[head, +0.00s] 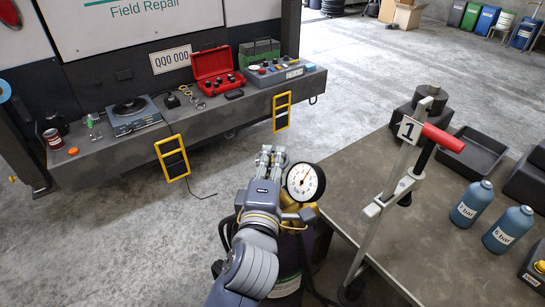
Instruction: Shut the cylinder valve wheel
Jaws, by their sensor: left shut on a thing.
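The gas cylinder (288,282) stands upright at the lower middle, left of the workbench, with its lower part running out of the picture. A round white pressure gauge (304,182) and brass fittings (299,213) sit at its top. My left gripper (271,157) reaches up from the bottom and is at the cylinder's top, just left of the gauge. It is shut on the valve wheel, which my gripper and hand hide almost wholly. How far the wheel is turned cannot be seen. My right gripper is not in view.
A truck's shelf (190,110) with a red case (217,72) spans the back left. The floor between is clear.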

